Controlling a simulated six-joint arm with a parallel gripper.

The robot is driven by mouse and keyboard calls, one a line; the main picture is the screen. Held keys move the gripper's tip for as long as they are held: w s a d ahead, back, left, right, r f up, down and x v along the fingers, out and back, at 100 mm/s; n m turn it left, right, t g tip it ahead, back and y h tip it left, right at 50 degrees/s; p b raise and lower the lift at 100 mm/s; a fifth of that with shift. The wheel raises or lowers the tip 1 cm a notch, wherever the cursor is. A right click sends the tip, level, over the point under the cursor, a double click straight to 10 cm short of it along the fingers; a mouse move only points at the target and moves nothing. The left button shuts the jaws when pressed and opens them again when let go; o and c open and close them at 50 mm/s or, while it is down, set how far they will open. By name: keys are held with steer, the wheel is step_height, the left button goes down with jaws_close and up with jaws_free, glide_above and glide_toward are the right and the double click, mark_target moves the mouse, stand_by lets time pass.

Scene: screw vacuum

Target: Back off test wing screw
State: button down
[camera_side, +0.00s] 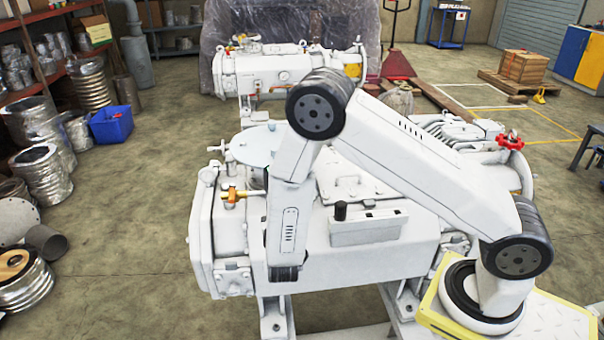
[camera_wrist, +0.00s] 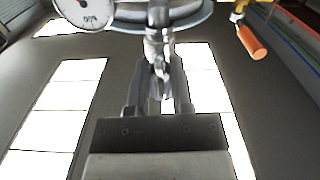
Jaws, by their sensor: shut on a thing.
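In the wrist view my gripper (camera_wrist: 157,72) reaches up from the bottom, its two grey fingers on either side of the small silver wing screw (camera_wrist: 158,58). The fingers are shut on the screw's lower part. The screw sits below a silver fitting and the pale round flange (camera_wrist: 193,17). In the side view the arm's end hangs at the left part of the white vacuum pump (camera_side: 340,255). My fingers and the screw are hidden there. The pale flange disc (camera_side: 255,146) shows just left of the arm.
A round gauge (camera_wrist: 85,12) is close by at the upper left of the wrist view. An orange-handled valve (camera_wrist: 252,42) is at the upper right. In the side view, a red handwheel (camera_side: 510,140) is on the pump's right.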

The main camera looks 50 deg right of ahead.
steer(key=shift+w, duration=0.1)
steer(key=c, duration=0.6)
jaws_free()
steer(key=shift+v, duration=3.9)
steer(key=shift+r, duration=0.1)
